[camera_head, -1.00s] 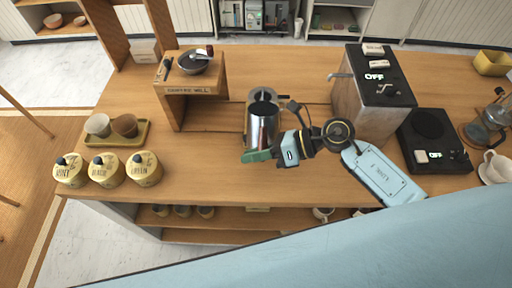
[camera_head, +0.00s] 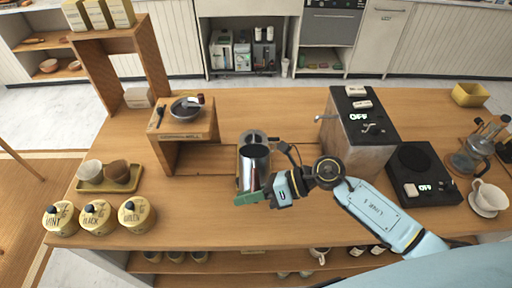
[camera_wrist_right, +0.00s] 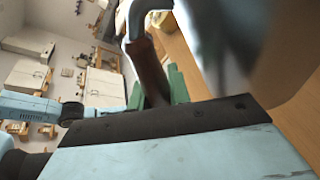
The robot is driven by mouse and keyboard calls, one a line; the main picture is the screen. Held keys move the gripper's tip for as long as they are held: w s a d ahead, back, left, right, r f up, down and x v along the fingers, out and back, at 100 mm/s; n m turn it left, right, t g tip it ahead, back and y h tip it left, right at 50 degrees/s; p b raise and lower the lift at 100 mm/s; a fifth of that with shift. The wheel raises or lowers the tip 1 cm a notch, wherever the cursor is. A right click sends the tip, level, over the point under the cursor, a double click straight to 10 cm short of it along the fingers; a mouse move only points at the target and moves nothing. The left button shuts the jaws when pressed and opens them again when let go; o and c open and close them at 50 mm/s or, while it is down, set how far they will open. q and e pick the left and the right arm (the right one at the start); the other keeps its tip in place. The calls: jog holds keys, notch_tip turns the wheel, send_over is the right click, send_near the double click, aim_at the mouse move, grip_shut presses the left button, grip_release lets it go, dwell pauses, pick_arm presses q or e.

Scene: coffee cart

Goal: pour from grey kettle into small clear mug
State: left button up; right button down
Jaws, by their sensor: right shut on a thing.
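The grey kettle (camera_head: 254,165) is a shiny metal vessel over the middle of the counter, right of the small wooden stand. My right gripper (camera_head: 250,197), with green fingertips, is shut on its handle at the near side. I cannot tell whether the kettle's base touches the counter. I cannot pick out the small clear mug with certainty; the kettle and arm may hide it. My left gripper is not in view.
The wooden stand (camera_head: 187,132) holds a dark bowl. Labelled canisters (camera_head: 96,215) and a tray (camera_head: 122,183) with two cups are at left. A boxy machine (camera_head: 352,145), black scale (camera_head: 425,170), glass pot (camera_head: 470,157) and white cup (camera_head: 488,196) are at right. The front middle counter is clear.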

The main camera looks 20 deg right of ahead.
jog(key=shift+r, duration=0.1)
dwell(0.3)
jog(key=shift+r+p, duration=0.45)
jog(key=shift+p, duration=0.1)
jog(key=shift+r+m+p, duration=0.4)
jog(key=shift+r+p, duration=0.05)
jog(key=shift+p, duration=0.05)
dwell(0.5)
jog(key=shift+w+r+g+p, duration=0.1)
jog(key=shift+r+g+p, duration=0.2)
jog(key=shift+r+p, duration=0.2)
jog(key=shift+r+m+p, duration=0.3)
jog(key=shift+r+p, duration=0.1)
dwell(0.3)
